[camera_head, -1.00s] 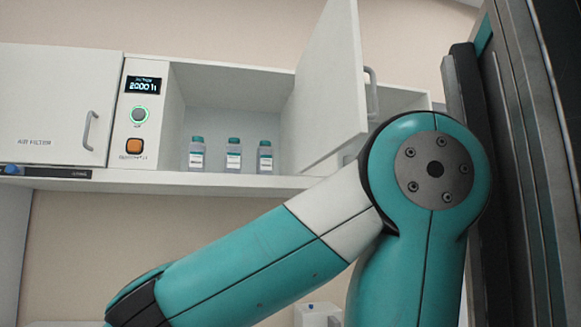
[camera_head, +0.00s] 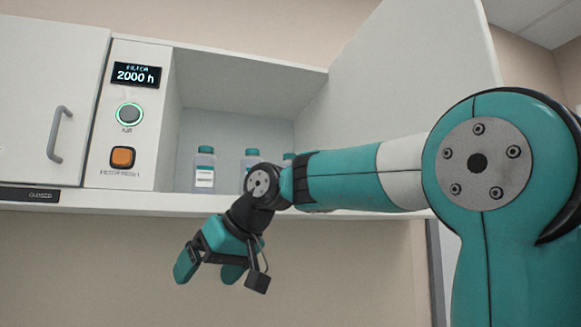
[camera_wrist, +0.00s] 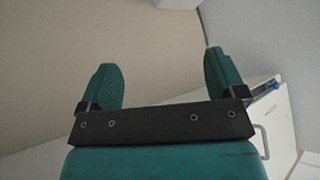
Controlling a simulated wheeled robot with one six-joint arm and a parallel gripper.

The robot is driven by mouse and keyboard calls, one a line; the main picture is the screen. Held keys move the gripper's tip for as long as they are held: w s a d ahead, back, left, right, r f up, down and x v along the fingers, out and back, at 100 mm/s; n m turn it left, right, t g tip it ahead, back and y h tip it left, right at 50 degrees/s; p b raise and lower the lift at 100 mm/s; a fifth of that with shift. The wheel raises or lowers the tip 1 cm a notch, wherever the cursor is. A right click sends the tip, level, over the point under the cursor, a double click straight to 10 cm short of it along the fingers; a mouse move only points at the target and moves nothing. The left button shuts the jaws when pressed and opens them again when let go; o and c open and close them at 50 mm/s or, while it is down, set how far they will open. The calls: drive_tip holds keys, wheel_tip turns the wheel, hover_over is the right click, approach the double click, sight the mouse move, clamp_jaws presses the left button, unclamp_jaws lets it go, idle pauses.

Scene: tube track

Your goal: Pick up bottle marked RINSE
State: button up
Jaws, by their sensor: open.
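Three bottles with teal caps stand upright in the open wall cabinet. The left bottle (camera_head: 204,171) shows a white label, too small to read. The middle bottle (camera_head: 249,163) is partly hidden by my wrist. The right bottle (camera_head: 289,158) is mostly hidden behind my arm, with only its cap showing. I cannot tell which one is marked RINSE. My gripper (camera_head: 207,274) is open and empty, below the cabinet shelf and apart from the bottles. In the wrist view its two fingers (camera_wrist: 161,85) are spread with bare wall between them.
The cabinet's shelf edge (camera_head: 190,202) lies above my gripper. Its open door (camera_head: 410,75) stands out at the right. A panel with a display (camera_head: 135,75), a green-ringed button (camera_head: 130,115) and an orange button (camera_head: 122,157) is left of the opening. The space below the shelf is clear.

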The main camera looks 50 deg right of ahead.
drive_tip(key=s+d+r+m+t+h+p, duration=0.1)
drive_tip(key=d+r+m+t+h+p, duration=0.25)
drive_tip(key=d+r, duration=1.15)
drive_tip(key=m+h, duration=0.3)
drive_tip(key=h, duration=0.2)
approach(288, 157)
drive_tip(key=s+a+f, duration=0.2)
drive_tip(key=s, duration=0.3)
drive_tip(key=x, duration=0.3)
drive_tip(key=p+x, duration=0.1)
drive_tip(key=x, duration=0.3)
drive_tip(key=p+x, duration=0.1)
drive_tip(key=x, duration=0.3)
drive_tip(key=shift+w+d+r, duration=0.15)
drive_tip(key=shift+r, duration=0.1)
drive_tip(key=shift+n, duration=0.25)
drive_tip(key=p+x, duration=0.3)
drive_tip(key=x, duration=0.2)
drive_tip(key=shift+w+d+r, duration=0.1)
drive_tip(key=shift+w+d, duration=0.1)
drive_tip(key=shift+w+d+f, duration=0.15)
drive_tip(key=shift+f, duration=0.1)
drive_tip(key=c, duration=1.1)
drive_tip(key=shift+r, duration=0.1)
drive_tip(key=shift+c, duration=0.2)
